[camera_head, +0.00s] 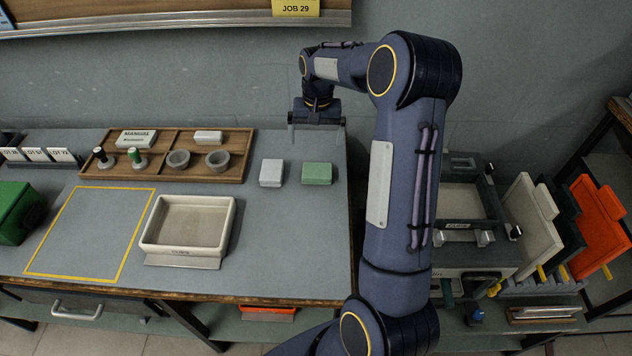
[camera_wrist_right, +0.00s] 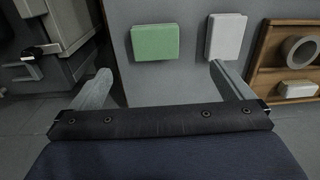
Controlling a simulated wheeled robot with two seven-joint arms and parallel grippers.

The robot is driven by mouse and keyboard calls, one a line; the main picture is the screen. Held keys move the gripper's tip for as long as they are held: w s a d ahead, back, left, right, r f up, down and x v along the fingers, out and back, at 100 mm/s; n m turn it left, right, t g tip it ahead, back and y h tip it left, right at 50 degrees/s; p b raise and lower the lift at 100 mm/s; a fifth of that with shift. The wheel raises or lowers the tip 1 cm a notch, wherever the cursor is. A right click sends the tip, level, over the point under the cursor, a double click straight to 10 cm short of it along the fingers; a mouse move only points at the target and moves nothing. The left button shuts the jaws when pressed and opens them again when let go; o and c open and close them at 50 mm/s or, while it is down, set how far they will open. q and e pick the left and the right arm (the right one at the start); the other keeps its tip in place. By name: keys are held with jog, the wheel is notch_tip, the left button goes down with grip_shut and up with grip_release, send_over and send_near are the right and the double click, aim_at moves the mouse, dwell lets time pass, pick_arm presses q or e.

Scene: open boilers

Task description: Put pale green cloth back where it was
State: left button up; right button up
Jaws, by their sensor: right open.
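The pale green cloth (camera_head: 317,173) is a folded block lying on the grey bench top near its right edge. It also shows in the right wrist view (camera_wrist_right: 155,42), beyond and between my fingers. A white folded cloth (camera_head: 271,172) lies just left of it in the head view, apart from it. My right gripper (camera_head: 317,130) is open and empty, above the far right part of the bench, behind the green cloth in the head view. In the right wrist view its two fingers (camera_wrist_right: 160,85) are spread wide and touch neither cloth. My left gripper is not in view.
A wooden tray (camera_head: 240,155) holds bowls, stampers and a white block at the back. A cream basin (camera_head: 233,217) stands mid-bench beside a yellow-outlined area (camera_head: 125,253). A green bin (camera_head: 14,212) is at far left. A machine (camera_head: 465,205) and upright boards stand right of the bench.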

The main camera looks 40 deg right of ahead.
jog(key=s+a+r+n+t+y, duration=0.2)
jog(key=s+a+r+n+t, duration=0.1)
jog(key=s+a+r, duration=0.9)
jog(key=s+a+f+n+t, duration=0.1)
jog(key=s+a, duration=0.3)
jog(key=s, duration=0.3)
jog(key=s+a+f+n+t+y, duration=0.1)
jog(key=s+a+f+n, duration=0.1)
jog(key=s+a, duration=0.3)
jog(key=s, duration=0.3)
jog(key=shift+a+f+y, duration=0.15)
jog(key=shift+a+y, duration=0.1)
jog(key=shift+y, duration=0.05)
